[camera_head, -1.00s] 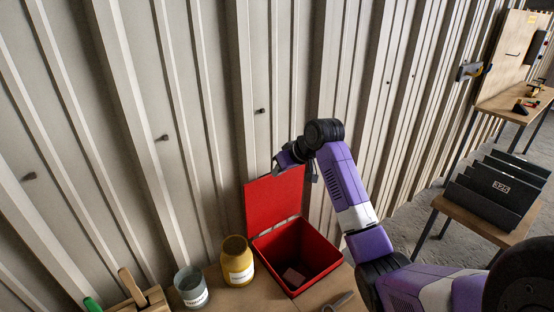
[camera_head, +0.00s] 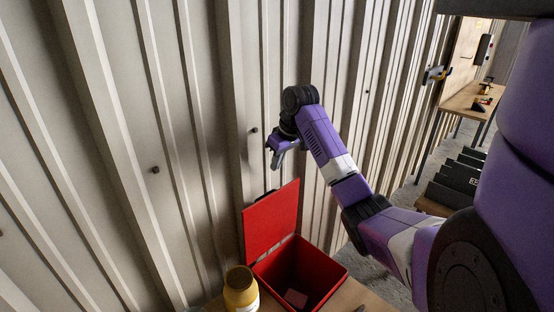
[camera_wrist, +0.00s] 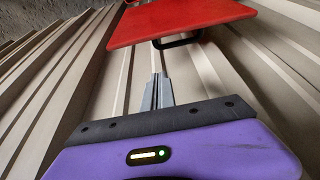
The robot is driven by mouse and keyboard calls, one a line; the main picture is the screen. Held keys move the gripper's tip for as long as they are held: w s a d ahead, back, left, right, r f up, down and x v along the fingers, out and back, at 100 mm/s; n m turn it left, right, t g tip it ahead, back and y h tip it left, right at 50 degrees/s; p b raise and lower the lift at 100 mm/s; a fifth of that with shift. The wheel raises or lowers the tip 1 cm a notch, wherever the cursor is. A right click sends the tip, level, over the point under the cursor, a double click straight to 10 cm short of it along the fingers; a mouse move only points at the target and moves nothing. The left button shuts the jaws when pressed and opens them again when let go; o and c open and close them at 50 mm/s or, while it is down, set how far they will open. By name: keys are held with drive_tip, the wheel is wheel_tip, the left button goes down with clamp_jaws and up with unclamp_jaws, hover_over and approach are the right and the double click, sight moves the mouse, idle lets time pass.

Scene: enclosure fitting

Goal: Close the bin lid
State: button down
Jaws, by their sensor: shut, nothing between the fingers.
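The red bin (camera_head: 318,262) stands on a wooden table against the corrugated wall, its inside open to view with a small pinkish block (camera_head: 296,298) at the bottom. Its red lid (camera_head: 271,218) stands raised, hinged at the bin's wall side. The lid also shows at the top of the wrist view (camera_wrist: 180,20), with a dark handle (camera_wrist: 178,41) on its edge. My gripper (camera_head: 276,164) is above the lid's top edge, apart from it. In the wrist view its fingers (camera_wrist: 157,82) are together and empty, pointing toward the wall below the handle.
A yellow jar (camera_head: 241,290) with a white label stands left of the bin. The corrugated wall (camera_head: 150,120) rises close behind the lid. At right are a stand with black panels (camera_head: 455,180) and a farther wooden bench (camera_head: 470,98).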

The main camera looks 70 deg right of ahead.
drive_tip(key=shift+s+a+f+p, duration=0.2)
drive_tip(key=shift+f+p, duration=0.25)
drive_tip(key=shift+f, duration=0.5)
drive_tip(key=shift+s+a+f+p, duration=0.1)
drive_tip(key=shift+s+f+p, duration=0.3)
drive_tip(key=shift+f, duration=0.55)
drive_tip(key=shift+s+a+f+p, duration=0.2)
drive_tip(key=shift+f+p, duration=0.3)
drive_tip(key=shift+f, duration=0.45)
drive_tip(key=shift+d+f, duration=0.1)
